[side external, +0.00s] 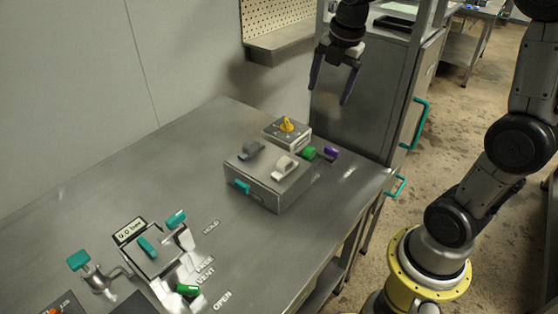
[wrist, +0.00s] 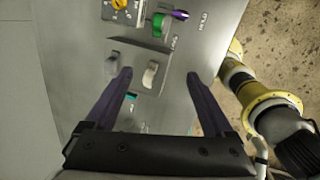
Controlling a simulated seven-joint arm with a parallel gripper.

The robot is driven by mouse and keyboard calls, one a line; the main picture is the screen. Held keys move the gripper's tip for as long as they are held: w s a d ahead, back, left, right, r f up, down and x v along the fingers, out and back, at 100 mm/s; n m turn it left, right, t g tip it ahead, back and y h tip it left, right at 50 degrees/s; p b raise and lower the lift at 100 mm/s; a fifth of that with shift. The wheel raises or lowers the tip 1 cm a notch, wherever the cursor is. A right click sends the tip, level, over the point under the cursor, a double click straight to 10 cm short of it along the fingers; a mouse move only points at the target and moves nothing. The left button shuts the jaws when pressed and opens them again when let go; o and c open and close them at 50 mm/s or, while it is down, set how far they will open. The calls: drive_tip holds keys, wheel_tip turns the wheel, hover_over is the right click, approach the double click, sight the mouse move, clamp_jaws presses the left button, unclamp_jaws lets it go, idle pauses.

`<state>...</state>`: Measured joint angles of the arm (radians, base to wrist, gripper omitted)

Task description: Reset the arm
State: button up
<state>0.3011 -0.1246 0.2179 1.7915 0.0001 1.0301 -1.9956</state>
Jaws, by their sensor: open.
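My gripper (side external: 333,79) hangs high over the back of the steel table, fingers pointing down, above and behind the control box. Its two dark purple fingers are wide apart with nothing between them. In the wrist view the open gripper (wrist: 158,82) shows from above, with the control box beyond its fingertips. The grey control box (side external: 268,196) stands on the table, apart from the gripper. It carries a grey switch (side external: 252,149), a white switch (side external: 285,167) and a teal tab (side external: 241,187). A yellow knob (side external: 286,125) sits on a smaller box behind it.
A green and purple lever (side external: 330,153) is beside the box. A panel with teal levers (side external: 147,247) and a green-tipped lever (side external: 187,290) is at front left. A teal-handled valve (side external: 79,261) stands left of it. A steel cabinet (side external: 350,120) is behind; the table's middle is clear.

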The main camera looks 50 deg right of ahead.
drive_tip(key=s+a+r+m+t, duration=0.2)
drive_tip(key=s+a+r, duration=0.1)
drive_tip(key=s+a, duration=0.3)
drive_tip(key=s+a+f+m, duration=0.2)
drive_tip(key=s+m, duration=0.4)
drive_tip(key=m, duration=0.2)
drive_tip(key=s+a+f+m+t, duration=0.1)
drive_tip(key=s+a+f+m, duration=0.1)
drive_tip(key=s+m, duration=0.3)
drive_tip(key=m, duration=0.4)
drive_tip(key=shift+s+a+f+y, duration=0.3)
drive_tip(key=shift+s+y, duration=0.05)
drive_tip(key=shift+y, duration=0.05)
